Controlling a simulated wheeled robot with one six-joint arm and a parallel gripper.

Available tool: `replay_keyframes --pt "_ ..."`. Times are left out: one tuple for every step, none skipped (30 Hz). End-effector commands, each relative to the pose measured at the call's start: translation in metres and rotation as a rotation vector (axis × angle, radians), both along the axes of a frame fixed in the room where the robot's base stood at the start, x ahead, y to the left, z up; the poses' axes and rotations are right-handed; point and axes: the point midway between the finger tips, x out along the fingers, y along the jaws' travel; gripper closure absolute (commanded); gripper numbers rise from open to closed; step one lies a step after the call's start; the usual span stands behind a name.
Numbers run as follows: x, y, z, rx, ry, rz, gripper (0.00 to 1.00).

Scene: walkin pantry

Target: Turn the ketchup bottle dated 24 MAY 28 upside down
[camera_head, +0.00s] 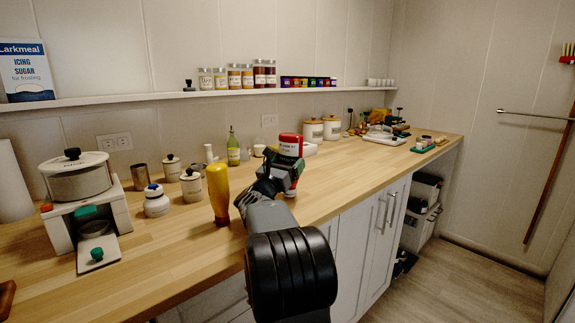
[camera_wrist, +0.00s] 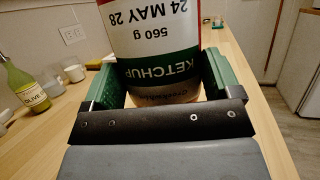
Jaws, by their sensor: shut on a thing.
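The ketchup bottle (camera_head: 290,148) is red with a white band. In the wrist view its label (camera_wrist: 165,45) reads KETCHUP, 560 g and 24 MAY 28. The lettering is upside down while the counter and olive bottle appear upright, so the bottle is inverted. My gripper (camera_head: 280,172) is shut around the bottle, with a green finger on each side in the wrist view (camera_wrist: 155,85). The bottle is over the wooden counter. Its lower end is largely hidden by my gripper, and I cannot tell whether it touches the counter.
A yellow bottle (camera_head: 218,193) stands close on the left, narrower towards its foot. An olive oil bottle (camera_head: 233,149) and white canisters (camera_head: 313,130) stand behind. A pot (camera_head: 76,177) on a white stand is at far left. Jars (camera_head: 234,77) line the shelf above.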

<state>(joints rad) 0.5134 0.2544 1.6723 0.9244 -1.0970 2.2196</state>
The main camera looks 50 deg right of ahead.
Motion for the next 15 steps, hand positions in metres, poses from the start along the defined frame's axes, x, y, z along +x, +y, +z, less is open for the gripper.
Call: replay_keyframes --pt "-0.0003 0.0002 0.0008 -0.003 -0.003 0.000 0.57" --pt "-0.0004 0.0002 0.0005 -0.003 -0.003 0.000 0.57" --pt "-0.0004 0.0002 0.0002 -0.003 -0.003 0.000 0.57" --pt "-0.0004 0.0003 0.0000 -0.003 -0.003 0.000 0.57" --pt "-0.0003 0.0002 -0.0002 -0.003 -0.003 0.000 0.57" --pt "-0.0004 0.0003 -0.0005 -0.003 -0.003 0.000 0.57" --pt "-0.0003 0.0002 -0.0007 -0.003 -0.003 0.000 0.57" --pt "-0.0004 0.0002 -0.0010 -0.003 -0.003 0.000 0.57" --pt "-0.0004 0.0002 -0.0012 -0.003 -0.003 0.000 0.57" --pt "-0.0004 0.0003 -0.0014 -0.003 -0.003 0.000 0.57" --pt "-0.0004 0.0003 -0.0017 -0.003 -0.003 0.000 0.57" --pt "-0.0004 0.0003 -0.0019 -0.003 -0.003 0.000 0.57" --pt "-0.0004 0.0002 -0.0021 -0.003 -0.003 0.000 0.57" --pt "-0.0004 0.0002 -0.0023 -0.003 -0.003 0.000 0.57" --pt "-0.0004 0.0002 -0.0027 -0.003 -0.003 0.000 0.57"
